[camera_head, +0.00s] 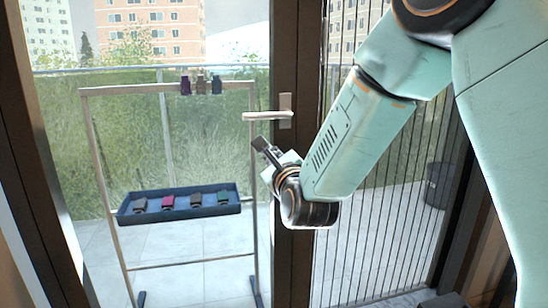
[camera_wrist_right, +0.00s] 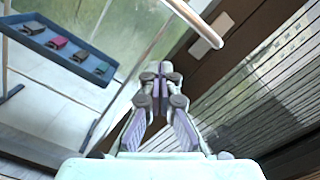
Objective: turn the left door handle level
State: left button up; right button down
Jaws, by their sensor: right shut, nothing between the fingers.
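The left door handle (camera_head: 265,116) is a pale metal lever on a small plate on the dark door frame. Its lever points left from the plate and looks about level in the head view. In the wrist view the handle (camera_wrist_right: 192,20) runs across the top, past the fingertips. My right gripper (camera_head: 262,146) is just below the handle and apart from it in the head view. Its fingers (camera_wrist_right: 158,72) are together, with nothing between them. My left gripper is in neither view.
Behind the glass stands a metal rack (camera_head: 93,150) with a blue tray (camera_head: 128,216) holding several small coloured items. Several small dark items hang from its top bar. A door panel with vertical bars (camera_head: 385,215) is on the right, with a dark bin (camera_head: 437,186) behind it.

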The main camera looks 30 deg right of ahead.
jog(key=shift+v, duration=1.25)
jog(key=shift+a+n, duration=0.1)
jog(key=shift+n, duration=0.2)
jog(key=s+a+f+n+g+y+p, duration=0.1)
jog(key=s+a+f+n+g, duration=0.2)
jog(key=f+n, duration=0.5)
jog(key=s+f+n+g+y, duration=0.1)
jog(key=s+f+n+g, duration=0.25)
jog(key=f+n, duration=0.45)
jog(key=s+a+f+n+g+y+p, duration=0.1)
jog(key=s+a+f+n+g, duration=0.1)
jog(key=s+f+n, duration=0.4)
jog(key=s+f+n+g+p, duration=0.1)
jog(key=s+f+n+g, duration=0.1)
jog(key=s+f, duration=0.3)
jog(key=s+a+f+n+g+p, duration=0.1)
jog(key=s+f+n+g, duration=0.2)
jog(key=s, duration=1)
jog(key=s+a+f+n+g+p, duration=0.1)
jog(key=s+f+n+g, duration=0.2)
jog(key=s+f, duration=0.6)
jog(key=shift+s+g+y, duration=0.4)
jog(key=shift+s+g, duration=0.05)
jog(key=shift+g, duration=0.3)
